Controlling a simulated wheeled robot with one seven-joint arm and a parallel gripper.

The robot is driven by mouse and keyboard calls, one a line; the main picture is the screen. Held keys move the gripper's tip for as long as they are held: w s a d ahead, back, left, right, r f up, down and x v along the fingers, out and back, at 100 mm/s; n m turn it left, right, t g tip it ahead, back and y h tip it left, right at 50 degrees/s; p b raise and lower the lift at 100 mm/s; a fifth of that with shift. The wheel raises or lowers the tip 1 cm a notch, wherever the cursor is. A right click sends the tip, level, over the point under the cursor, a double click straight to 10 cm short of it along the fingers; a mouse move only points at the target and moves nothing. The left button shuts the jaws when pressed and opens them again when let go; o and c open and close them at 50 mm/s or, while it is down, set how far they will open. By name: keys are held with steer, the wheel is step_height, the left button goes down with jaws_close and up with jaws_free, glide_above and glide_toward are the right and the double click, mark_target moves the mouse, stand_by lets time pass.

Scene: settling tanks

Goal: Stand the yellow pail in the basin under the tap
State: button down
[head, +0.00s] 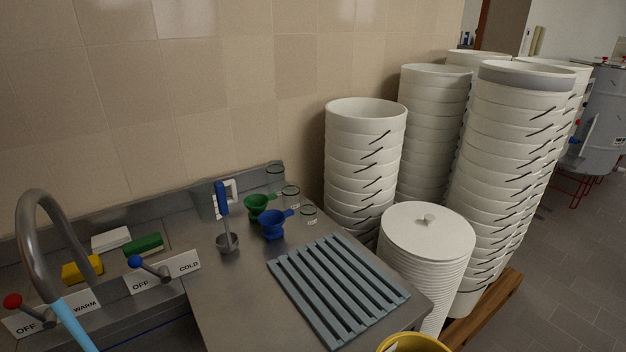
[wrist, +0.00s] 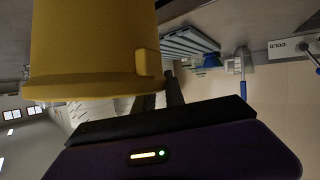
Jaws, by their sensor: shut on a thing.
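The yellow pail (head: 415,343) shows only as a rim at the bottom edge of the head view, right of the counter. In the wrist view, which is upside down, the pail (wrist: 95,45) fills the upper left. My gripper (wrist: 165,92) is shut on the pail near its side lug; the exact contact is partly hidden. The gripper is not visible in the head view. The grey curved tap (head: 45,235) with a light blue end stands at the lower left. The basin below it is almost wholly cut off by the frame.
A grey ribbed drainer (head: 335,287) lies on the steel counter (head: 225,305). Behind it are a green funnel (head: 257,207), a blue funnel (head: 273,226), glass jars and a blue-handled ladle (head: 224,215). Tall white bucket stacks (head: 365,150) crowd the right. Tap levers (head: 150,268) line the left.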

steer(key=d+f, duration=0.3)
steer(key=f, duration=0.2)
steer(key=s+d+f, duration=0.1)
steer(key=d+f, duration=0.2)
steer(key=f, duration=0.2)
steer(key=d+f, duration=0.3)
steer(key=f, duration=0.3)
steer(key=shift+s, duration=0.4)
steer(key=shift+a, duration=0.1)
step_height(320, 180, down, 3)
steer(key=b, duration=0.2)
steer(key=shift+r+b, duration=0.2)
steer(key=shift+b, duration=0.15)
